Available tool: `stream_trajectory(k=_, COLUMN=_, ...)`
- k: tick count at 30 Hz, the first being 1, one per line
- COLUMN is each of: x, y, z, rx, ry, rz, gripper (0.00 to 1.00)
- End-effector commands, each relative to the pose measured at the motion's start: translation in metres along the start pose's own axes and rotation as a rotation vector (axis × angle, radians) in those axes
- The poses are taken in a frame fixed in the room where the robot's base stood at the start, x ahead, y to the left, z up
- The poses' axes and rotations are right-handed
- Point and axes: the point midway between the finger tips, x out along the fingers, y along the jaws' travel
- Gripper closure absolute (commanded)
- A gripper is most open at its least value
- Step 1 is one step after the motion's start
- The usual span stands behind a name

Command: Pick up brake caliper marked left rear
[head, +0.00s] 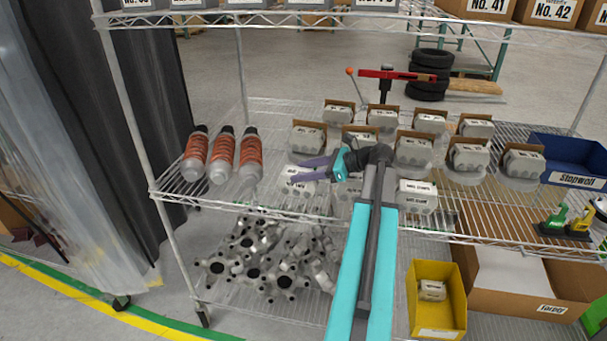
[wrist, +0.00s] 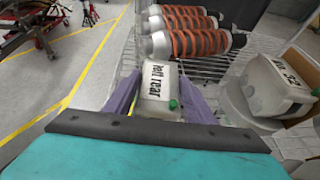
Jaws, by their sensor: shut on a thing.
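A grey-white brake caliper (wrist: 158,104) sits between the purple fingers of my gripper (wrist: 159,84) in the wrist view. Its label reads "left rear". My gripper is shut on it, one finger along each side. In the head view my gripper (head: 303,169) is at the left end of the caliper rows, over the upper wire shelf, with the held caliper (head: 299,189) at its fingers. I cannot tell whether the caliper touches the shelf.
Several other calipers (head: 412,150) stand in rows to the right, some with cardboard backs. Orange-sprung shock absorbers (head: 222,155) lie on the left. A blue "Stopwell" bin (head: 577,180) is at the right. Below are a yellow bin (head: 459,300) holding a caliper, and metal hubs (head: 262,262).

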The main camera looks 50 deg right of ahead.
Motion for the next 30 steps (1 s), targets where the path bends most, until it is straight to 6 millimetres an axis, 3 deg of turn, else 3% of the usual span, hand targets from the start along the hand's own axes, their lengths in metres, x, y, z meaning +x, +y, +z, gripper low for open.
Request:
stream_trajectory(k=16, x=-0.013, y=0.0, z=0.032, rx=-0.004, ry=-0.006, rz=-0.001, gripper=1.0)
stream_trajectory(k=30, x=-0.055, y=0.053, z=0.019, rx=-0.002, ry=-0.005, rz=-0.003, gripper=1.0)
